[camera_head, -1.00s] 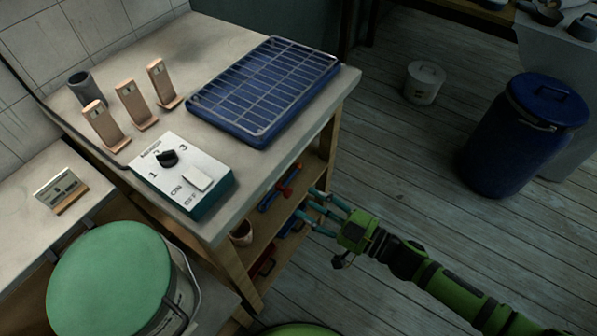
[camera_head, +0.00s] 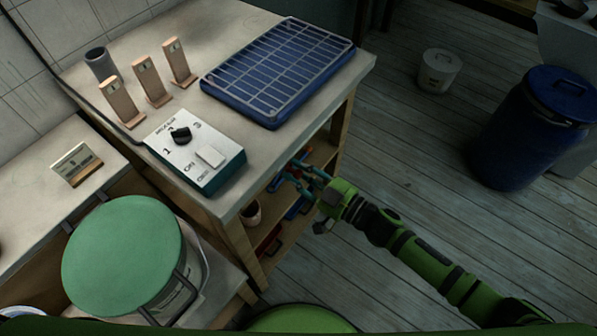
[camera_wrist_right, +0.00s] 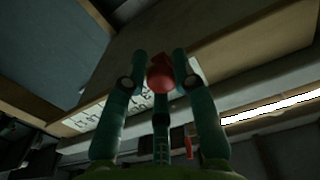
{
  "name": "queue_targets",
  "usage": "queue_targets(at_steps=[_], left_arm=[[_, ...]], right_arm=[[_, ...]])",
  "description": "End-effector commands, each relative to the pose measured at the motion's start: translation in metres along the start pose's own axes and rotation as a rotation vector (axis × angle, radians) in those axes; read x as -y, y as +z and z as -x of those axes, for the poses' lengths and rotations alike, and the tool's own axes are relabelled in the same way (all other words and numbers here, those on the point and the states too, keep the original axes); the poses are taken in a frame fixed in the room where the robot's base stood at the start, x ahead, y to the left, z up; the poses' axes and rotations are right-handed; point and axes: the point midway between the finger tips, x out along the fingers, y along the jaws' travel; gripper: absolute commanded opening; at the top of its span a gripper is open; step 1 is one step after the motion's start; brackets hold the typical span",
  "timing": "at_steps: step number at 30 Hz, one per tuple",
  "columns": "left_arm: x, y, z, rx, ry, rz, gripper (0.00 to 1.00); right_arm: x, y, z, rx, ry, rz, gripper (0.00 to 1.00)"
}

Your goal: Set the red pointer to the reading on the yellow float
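My right gripper (camera_head: 293,174) is at the open side of the workbench, below its top, with its fingertips by the shelf. In the right wrist view its fingers (camera_wrist_right: 159,58) are spread, and a red rounded piece (camera_wrist_right: 160,77) shows between them. I cannot tell whether they touch it or whether it is the red pointer. A pale strip with dark marks (camera_wrist_right: 85,118) runs behind the fingers, too dim to read. No yellow float can be made out in either view. My left gripper is not in view.
The workbench top (camera_head: 250,40) holds a blue tray with a grid (camera_head: 275,75), a switch box (camera_head: 195,150) and wooden stands (camera_head: 152,82). A green round lid (camera_head: 122,255) is at lower left. A blue barrel (camera_head: 530,135) and a white pail (camera_head: 439,72) stand on open floor.

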Motion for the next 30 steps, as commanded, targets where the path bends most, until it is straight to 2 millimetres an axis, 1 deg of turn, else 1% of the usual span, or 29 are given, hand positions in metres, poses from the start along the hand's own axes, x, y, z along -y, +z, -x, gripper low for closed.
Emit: queue_targets(at_steps=[2, 5, 8, 12, 16, 19, 27, 28, 29, 30], left_arm=[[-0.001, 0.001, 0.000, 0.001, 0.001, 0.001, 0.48], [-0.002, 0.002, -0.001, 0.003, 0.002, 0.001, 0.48], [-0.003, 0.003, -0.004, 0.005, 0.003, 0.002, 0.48], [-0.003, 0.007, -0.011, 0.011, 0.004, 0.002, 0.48], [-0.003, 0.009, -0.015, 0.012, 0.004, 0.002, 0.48], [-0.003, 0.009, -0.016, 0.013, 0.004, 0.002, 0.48], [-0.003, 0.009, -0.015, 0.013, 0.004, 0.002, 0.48], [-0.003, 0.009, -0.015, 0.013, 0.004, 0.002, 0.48], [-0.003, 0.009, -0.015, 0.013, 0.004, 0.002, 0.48], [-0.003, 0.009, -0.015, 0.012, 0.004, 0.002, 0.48]], right_arm=[[0.002, 0.001, 0.000, 0.001, -0.005, 0.002, 0.00], [-0.002, 0.002, 0.000, 0.001, -0.005, 0.004, 0.00], [-0.021, 0.003, 0.000, 0.002, -0.005, 0.011, 0.00], [-0.053, 0.004, 0.000, 0.003, -0.004, 0.012, 0.00], [-0.073, 0.003, 0.000, 0.002, -0.005, 0.010, 0.00], [-0.078, 0.002, 0.000, 0.001, -0.006, 0.008, 0.00], [-0.078, 0.002, 0.000, 0.002, -0.006, 0.008, 0.00], [-0.078, 0.002, 0.000, 0.002, -0.006, 0.008, 0.39], [-0.078, 0.002, 0.000, 0.002, -0.006, 0.007, 0.48], [-0.078, 0.002, 0.000, 0.002, -0.006, 0.006, 0.48]])
